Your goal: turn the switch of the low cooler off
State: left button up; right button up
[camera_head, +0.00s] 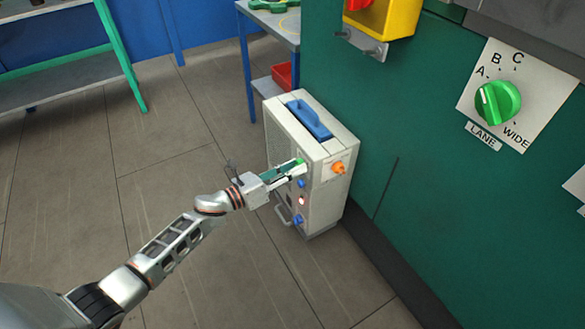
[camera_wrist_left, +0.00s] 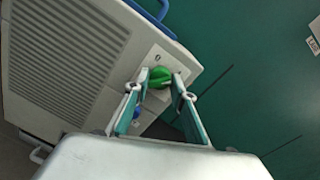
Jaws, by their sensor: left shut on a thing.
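The low cooler (camera_head: 318,152) is a cream box with a blue handle on top, standing on the floor against the green wall. Its switch is a green knob (camera_wrist_left: 160,77) on a pale plate, seen between the fingers in the left wrist view. In the head view only a bit of green shows at the fingertips. My left gripper (camera_head: 296,170) reaches the cooler's front and is shut on the green knob; its fingers also show in the left wrist view (camera_wrist_left: 164,82). The knob's exact angle is hard to tell. My right gripper is not in view.
An orange knob (camera_head: 338,167), blue knobs (camera_head: 298,220) and a small red light (camera_head: 301,201) are on the cooler near the gripper. A green LANE dial (camera_head: 498,102) is on the wall at right. A blue-legged table (camera_head: 278,28) stands behind. Floor at left is clear.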

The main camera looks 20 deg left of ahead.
pick_arm(q)
jog(key=n, duration=0.2)
jog(key=n+p, duration=0.1)
jog(key=n, duration=0.3)
jog(key=shift+d+r+n+g+p, duration=0.1)
jog(key=shift+r+n+g+p, duration=0.15)
jog(key=shift+n+g+p, duration=0.05)
jog(key=shift+n, duration=0.9)
jog(key=n+p, duration=0.1)
jog(key=n, duration=0.1)
jog(key=shift+n, duration=0.3)
jog(key=shift+n+g, duration=0.3)
jog(key=shift+n, duration=0.5)
jog(key=shift+n+p, duration=0.3)
jog(key=shift+n, duration=0.7)
jog(key=shift+n+h, duration=0.3)
jog(key=shift+n, duration=0.4)
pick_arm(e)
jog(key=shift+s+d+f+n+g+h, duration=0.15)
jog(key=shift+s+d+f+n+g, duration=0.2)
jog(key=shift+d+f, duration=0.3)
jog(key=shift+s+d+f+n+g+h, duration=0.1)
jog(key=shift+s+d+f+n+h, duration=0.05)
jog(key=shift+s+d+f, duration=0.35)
pick_arm(q)
jog(key=shift+f, duration=0.1)
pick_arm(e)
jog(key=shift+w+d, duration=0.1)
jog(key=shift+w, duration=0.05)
